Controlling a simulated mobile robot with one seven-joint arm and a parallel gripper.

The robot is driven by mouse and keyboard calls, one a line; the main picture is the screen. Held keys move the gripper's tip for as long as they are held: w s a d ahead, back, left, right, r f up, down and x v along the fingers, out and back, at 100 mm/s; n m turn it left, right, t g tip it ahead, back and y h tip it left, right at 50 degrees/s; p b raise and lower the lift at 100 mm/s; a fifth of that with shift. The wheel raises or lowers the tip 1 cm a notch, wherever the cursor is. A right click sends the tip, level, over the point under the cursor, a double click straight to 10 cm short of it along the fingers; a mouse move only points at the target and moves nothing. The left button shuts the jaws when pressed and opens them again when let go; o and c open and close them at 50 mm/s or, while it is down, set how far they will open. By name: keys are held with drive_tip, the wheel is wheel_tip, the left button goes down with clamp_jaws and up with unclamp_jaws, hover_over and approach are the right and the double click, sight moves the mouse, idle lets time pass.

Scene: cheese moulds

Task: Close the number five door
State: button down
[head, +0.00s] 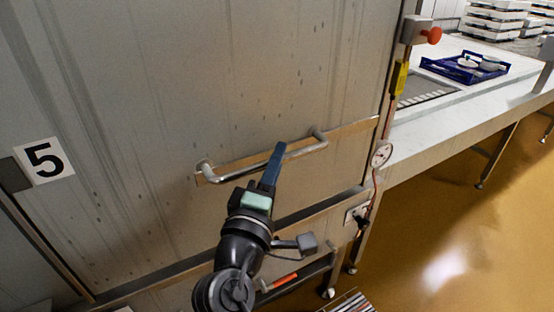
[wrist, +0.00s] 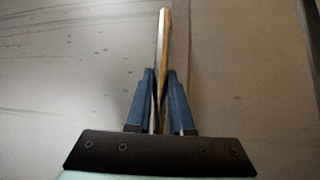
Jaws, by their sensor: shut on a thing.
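The large grey metal door (head: 210,90) fills the left and middle of the head view. A white label with a black 5 (head: 44,160) is at its left. A silver bar handle (head: 232,173) runs across the door on a tan strip. My gripper (head: 276,152) is at the handle's middle. In the wrist view, my gripper's blue fingers (wrist: 160,88) close on both sides of the handle bar (wrist: 163,42), which runs up between them. The fingers cover part of the handle in the head view. Whether the door is fully closed cannot be told.
A red button (head: 434,35) on a post, a round gauge (head: 381,154) and a cable are at the door's right edge. Beyond stands a metal table (head: 450,122) with a blue crate (head: 435,66). The yellow floor (head: 470,230) at right is clear.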

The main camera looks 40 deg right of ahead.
drive_tip(key=shift+f, duration=0.55)
drive_tip(key=c, duration=1.1)
unclamp_jaws()
drive_tip(key=shift+o, duration=1.4)
drive_tip(key=shift+r, duration=0.15)
drive_tip(key=v, duration=1.3)
drive_tip(key=shift+b, duration=0.4)
